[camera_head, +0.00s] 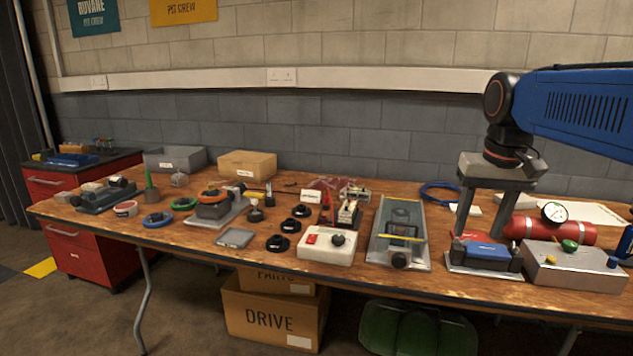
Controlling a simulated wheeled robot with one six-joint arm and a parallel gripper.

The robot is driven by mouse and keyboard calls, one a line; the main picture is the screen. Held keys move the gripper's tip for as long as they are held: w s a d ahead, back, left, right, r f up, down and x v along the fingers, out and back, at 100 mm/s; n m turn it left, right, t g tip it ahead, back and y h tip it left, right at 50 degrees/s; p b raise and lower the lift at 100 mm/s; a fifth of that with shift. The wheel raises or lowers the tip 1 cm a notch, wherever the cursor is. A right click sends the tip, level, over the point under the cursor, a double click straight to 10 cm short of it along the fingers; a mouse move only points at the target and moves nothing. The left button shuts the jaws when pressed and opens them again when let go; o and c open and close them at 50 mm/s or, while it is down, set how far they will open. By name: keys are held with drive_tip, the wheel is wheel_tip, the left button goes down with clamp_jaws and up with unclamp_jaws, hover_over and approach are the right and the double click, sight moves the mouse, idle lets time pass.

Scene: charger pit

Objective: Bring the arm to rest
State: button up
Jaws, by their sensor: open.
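My gripper (484,221) hangs from my blue arm at the right of the head view, pointing down with its two grey fingers apart. It is above a small dark and blue block (487,255) on a thin light plate (483,271) near the table's front edge. The fingertips show just above or behind the block. I cannot tell whether they touch it. Nothing shows held between the fingers.
A clear-lidded tray (384,250) lies left. Many parts cover the wooden table (340,272). The block wall (330,130) rises behind.

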drive_tip(key=s+a+f+n+t, duration=0.2)
drive_tip(key=s+a+f, duration=0.2)
drive_tip(key=s+f, duration=1.4)
drive_tip(key=shift+f+t, duration=0.15)
drive_tip(key=shift+t, duration=0.25)
idle(0.6)
